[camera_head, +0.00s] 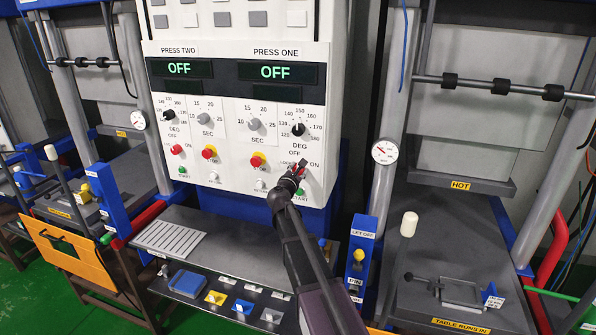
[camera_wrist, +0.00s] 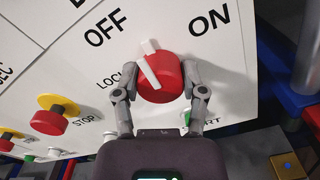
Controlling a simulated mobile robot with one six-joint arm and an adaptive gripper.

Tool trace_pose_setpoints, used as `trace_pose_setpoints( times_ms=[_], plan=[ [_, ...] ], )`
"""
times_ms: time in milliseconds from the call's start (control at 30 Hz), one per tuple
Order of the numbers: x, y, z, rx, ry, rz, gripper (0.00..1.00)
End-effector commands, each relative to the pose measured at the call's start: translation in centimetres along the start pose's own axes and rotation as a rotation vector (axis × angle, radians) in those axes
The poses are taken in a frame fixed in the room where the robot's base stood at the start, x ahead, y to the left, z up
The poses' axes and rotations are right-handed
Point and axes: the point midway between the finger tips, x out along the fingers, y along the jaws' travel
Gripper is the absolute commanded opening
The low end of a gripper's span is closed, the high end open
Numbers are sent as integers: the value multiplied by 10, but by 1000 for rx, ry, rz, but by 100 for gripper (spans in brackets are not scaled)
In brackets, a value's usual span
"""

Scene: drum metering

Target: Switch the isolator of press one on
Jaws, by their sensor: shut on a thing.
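The isolator of press one is a red round knob (camera_wrist: 165,82) with a white pointer bar, set on the white panel. In the wrist view its pointer leans up between the OFF and ON labels, a little to the OFF side. My gripper (camera_wrist: 159,88) is shut on the knob, one finger on its left side and one on its right. In the head view my gripper (camera_head: 291,179) covers much of the knob at the panel's lower right. The press one display (camera_head: 276,72) reads OFF.
A red stop button on yellow (camera_head: 257,160) and a green start button (camera_head: 300,189) sit close to the knob. A grey shelf (camera_head: 225,235) lies below the panel. The blue let-off post (camera_head: 361,250) stands to the right of my arm.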

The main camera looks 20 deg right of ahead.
Motion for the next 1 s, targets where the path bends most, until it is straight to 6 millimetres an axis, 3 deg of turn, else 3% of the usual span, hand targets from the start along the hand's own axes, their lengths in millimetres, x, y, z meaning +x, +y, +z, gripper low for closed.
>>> trace_pose_setpoints(
  times_ms=[1000],
  plan=[
    [2, -2, -2, 938, 0, 2, 7]
  ],
)
